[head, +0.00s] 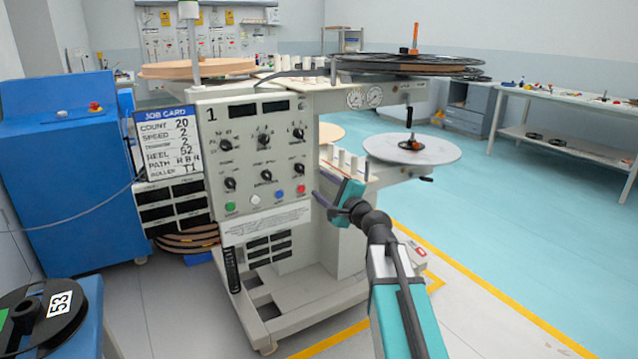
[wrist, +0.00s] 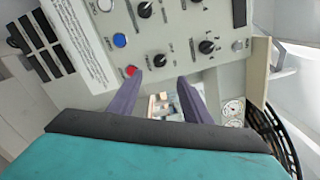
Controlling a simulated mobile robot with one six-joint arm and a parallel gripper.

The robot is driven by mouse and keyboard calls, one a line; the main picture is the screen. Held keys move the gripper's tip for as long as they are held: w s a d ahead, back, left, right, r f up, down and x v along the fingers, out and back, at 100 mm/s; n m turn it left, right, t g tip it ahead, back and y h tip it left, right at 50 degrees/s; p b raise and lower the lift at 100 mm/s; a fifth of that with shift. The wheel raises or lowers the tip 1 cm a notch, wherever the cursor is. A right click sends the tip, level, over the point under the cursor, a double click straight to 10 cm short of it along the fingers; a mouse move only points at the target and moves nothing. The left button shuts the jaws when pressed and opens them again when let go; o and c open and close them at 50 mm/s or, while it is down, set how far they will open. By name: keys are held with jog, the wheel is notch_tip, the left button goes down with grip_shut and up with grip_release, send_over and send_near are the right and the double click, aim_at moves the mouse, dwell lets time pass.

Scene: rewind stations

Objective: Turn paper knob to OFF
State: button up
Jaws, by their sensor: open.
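The grey control panel (head: 246,165) of station 1 carries two rows of black knobs and a row of coloured buttons. Knob labels are too small to read, so I cannot tell which is the paper knob. My gripper (head: 319,198) is open and empty at the panel's lower right, by the red button (head: 301,189). In the wrist view, my gripper (wrist: 159,79) has its two purple fingers pointing at the panel. The lower right knob (wrist: 160,60) shows just beyond and between the fingertips; it also shows in the head view (head: 299,169). The upper right knob (wrist: 206,47) is farther right.
A job card (head: 168,143) hangs left of the panel. A grey reel disc (head: 411,149) and a dark reel (head: 410,64) stick out on the right. A blue cabinet (head: 70,170) stands at the left. The turquoise floor (head: 480,230) at right is clear.

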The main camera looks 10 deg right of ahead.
jog(key=shift+s+d, duration=0.15)
jog(key=shift+s, duration=0.3)
